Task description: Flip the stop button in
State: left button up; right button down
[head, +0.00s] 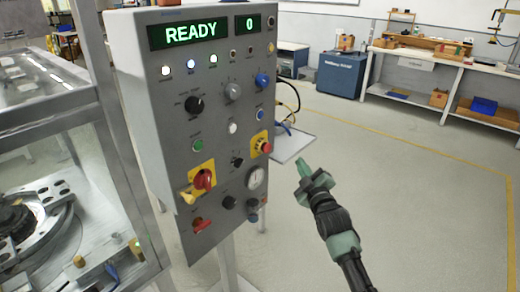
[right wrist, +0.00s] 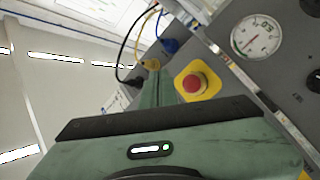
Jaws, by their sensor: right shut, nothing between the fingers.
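The red stop button (head: 265,147) sits on a yellow plate at the right edge of the grey control panel (head: 215,120) in the head view. In the right wrist view the stop button (right wrist: 195,84) shows as a round red cap, just right of my fingers. My right gripper (head: 304,168) is shut and empty. It is to the right of the panel and a little lower than the button in the head view, apart from it. The same gripper (right wrist: 157,88) points toward the panel side in the wrist view. My left gripper is not in view.
A glass-walled machine (head: 90,150) stands at left. A small shelf (head: 293,146) is behind the panel. Floor at right is clear.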

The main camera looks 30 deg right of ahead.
jog(key=shift+r, duration=0.1)
dwell(0.3)
jog(key=b, duration=0.4)
send_near(272, 147)
jog(key=w+d, duration=0.3)
jog(key=shift+w+a+r, duration=0.1)
jog(key=shift+w+a, duration=0.1)
jog(key=shift+w, duration=0.7)
dwell(1.0)
jog(key=shift+w+a, duration=0.15)
jog(key=shift+w, duration=0.25)
jog(key=shift+w+a, duration=0.2)
jog(key=shift+w, duration=0.25)
dwell(0.7)
jog(key=shift+r, duration=0.1)
jog(key=shift+s+d+p, duration=0.35)
jog(key=shift+s+p, duration=0.25)
jog(key=shift+s, duration=0.25)
